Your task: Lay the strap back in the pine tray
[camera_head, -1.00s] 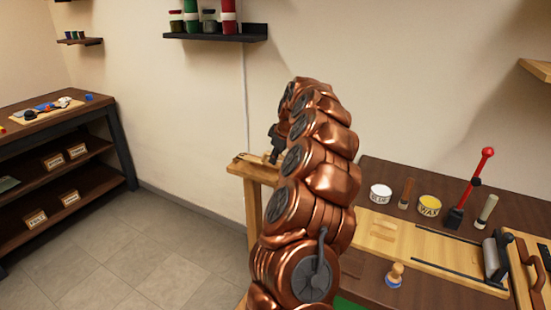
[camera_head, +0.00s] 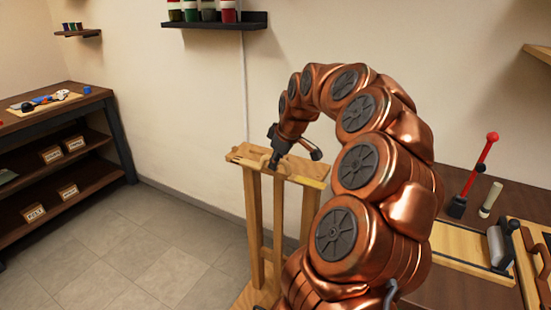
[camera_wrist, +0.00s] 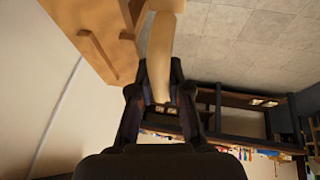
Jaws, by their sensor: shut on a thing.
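My gripper (camera_head: 276,156) is at the top of a light wooden stand, far from the benches' trays. In the wrist view my gripper (camera_wrist: 162,100) is shut on a tan band, which looks like the strap (camera_wrist: 161,52). The strap runs up from between the fingers to the top of the picture, close beside the stand's wood. I cannot tell whether it still touches the stand. A light wooden tray (camera_head: 531,285), possibly the pine tray, is cut off at the right edge, with a brown curved piece in it.
The wooden stand (camera_head: 252,205) has a flat top and upright posts. The right bench (camera_head: 470,282) carries a red-handled tool (camera_head: 478,178) and a roller (camera_head: 499,247). A shelved bench (camera_head: 62,140) stands at the left. Open floor (camera_head: 165,245) lies between. My arm hides part of the right bench.

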